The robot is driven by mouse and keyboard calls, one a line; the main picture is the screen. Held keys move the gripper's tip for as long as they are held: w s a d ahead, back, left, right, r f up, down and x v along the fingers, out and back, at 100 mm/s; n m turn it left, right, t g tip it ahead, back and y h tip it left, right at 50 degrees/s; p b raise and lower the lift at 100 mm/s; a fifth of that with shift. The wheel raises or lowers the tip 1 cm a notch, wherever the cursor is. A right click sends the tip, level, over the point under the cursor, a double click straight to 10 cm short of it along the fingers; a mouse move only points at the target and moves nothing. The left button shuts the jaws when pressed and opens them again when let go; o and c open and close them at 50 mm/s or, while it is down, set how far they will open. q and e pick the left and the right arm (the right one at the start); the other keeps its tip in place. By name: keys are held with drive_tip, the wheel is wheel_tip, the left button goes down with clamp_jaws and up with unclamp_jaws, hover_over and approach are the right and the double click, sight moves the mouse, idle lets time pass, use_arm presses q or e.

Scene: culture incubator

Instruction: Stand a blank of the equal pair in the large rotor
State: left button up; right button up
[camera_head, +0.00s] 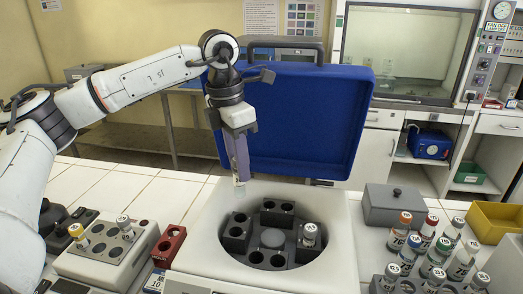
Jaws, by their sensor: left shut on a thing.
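My left gripper (238,172) points down over the back left rim of the open centrifuge (340,232). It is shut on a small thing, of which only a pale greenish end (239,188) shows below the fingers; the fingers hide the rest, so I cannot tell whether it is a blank. The large rotor (272,239) sits in the bowl with dark buckets around a grey hub. A white-capped tube (309,236) stands in its right bucket. The holes that show in the back, left and front buckets look empty. My right gripper is not in view.
The blue lid (305,120) stands open behind the bowl. A pale rack (105,258) at left holds a yellow-capped and a white-capped tube, beside a small red rack (169,245). Several colour-capped tubes (430,255), a grey box (393,207) and a yellow bin (495,222) are at right.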

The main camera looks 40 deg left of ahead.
sight(241, 196)
use_arm(q)
drive_tip(key=shift+s+f, duration=0.15)
drive_tip(key=shift+f, duration=0.3)
drive_tip(key=f, duration=0.3)
drive_tip(key=shift+s+b, duration=0.2)
drive_tip(key=shift+b, duration=0.1)
drive_tip(key=shift+f, duration=0.75)
drive_tip(key=shift+w+f, duration=0.1)
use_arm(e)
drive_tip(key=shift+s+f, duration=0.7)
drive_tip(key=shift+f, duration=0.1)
use_arm(q)
drive_tip(key=shift+b, duration=0.3)
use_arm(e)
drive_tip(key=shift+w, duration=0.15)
use_arm(q)
drive_tip(key=shift+w+f, duration=0.1)
drive_tip(key=shift+f, duration=0.15)
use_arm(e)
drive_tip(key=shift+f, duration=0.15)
use_arm(q)
drive_tip(key=shift+f, duration=0.1)
drive_tip(key=shift+f+b, duration=0.85)
drive_tip(key=shift+b, duration=0.05)
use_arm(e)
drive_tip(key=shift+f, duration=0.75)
